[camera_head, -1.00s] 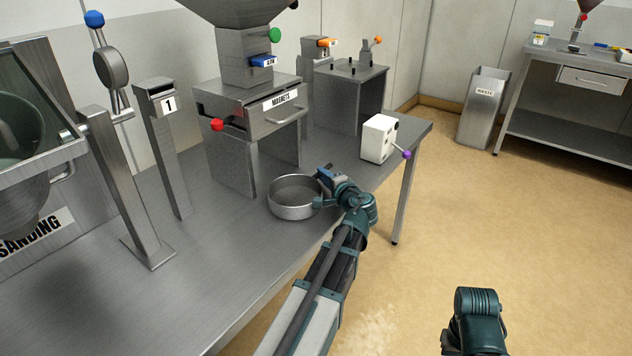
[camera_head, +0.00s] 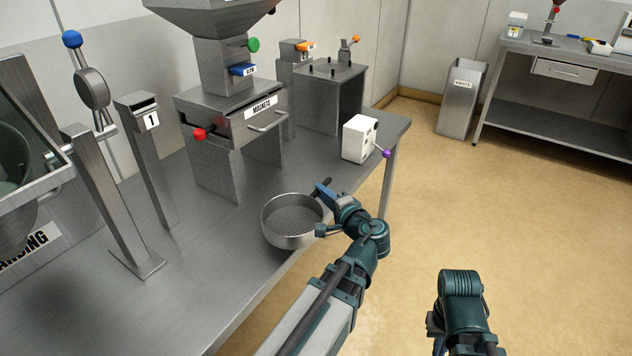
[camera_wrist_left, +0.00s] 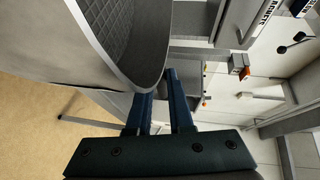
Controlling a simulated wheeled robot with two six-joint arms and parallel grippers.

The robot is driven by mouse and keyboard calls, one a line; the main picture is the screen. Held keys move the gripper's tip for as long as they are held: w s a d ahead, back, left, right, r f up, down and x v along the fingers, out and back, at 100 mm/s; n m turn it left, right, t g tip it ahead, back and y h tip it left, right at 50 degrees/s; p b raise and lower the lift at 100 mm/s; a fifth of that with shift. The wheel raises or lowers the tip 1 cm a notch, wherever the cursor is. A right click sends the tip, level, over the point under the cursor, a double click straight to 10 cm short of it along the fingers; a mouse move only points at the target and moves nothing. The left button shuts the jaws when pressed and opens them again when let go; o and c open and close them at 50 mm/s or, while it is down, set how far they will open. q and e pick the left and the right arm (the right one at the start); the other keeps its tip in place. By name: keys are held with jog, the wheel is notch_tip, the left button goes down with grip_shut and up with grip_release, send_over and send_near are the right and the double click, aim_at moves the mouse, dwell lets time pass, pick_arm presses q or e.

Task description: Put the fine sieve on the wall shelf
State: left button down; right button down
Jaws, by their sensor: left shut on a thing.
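The fine sieve (camera_head: 285,239) is a round grey metal pan with a mesh floor. My left gripper (camera_head: 322,190) is shut on its right-hand rim. The sieve shows over the front edge of the steel bench and looks raised, but I cannot tell its height. In the left wrist view, the sieve (camera_wrist_left: 75,58) fills the upper left, with its rim at the blue fingers (camera_wrist_left: 160,98). Only part of my right arm shows at the bottom of the head view; its fingers do not show. I cannot make out the wall shelf.
The steel bench (camera_head: 215,280) carries a magnet housing (camera_head: 225,122), a post marked 1 (camera_head: 150,160) and a white box with a purple knob (camera_head: 358,139). A waste bin (camera_head: 460,100) and another table (camera_head: 545,110) stand beyond open floor.

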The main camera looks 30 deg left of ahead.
pick_arm(q)
jog(key=shift+v, duration=1.15)
notch_tip(320, 180, up, 23)
jog(key=p, duration=2.3)
jog(key=shift+s+p, duration=0.15)
jog(key=shift+p, duration=0.15)
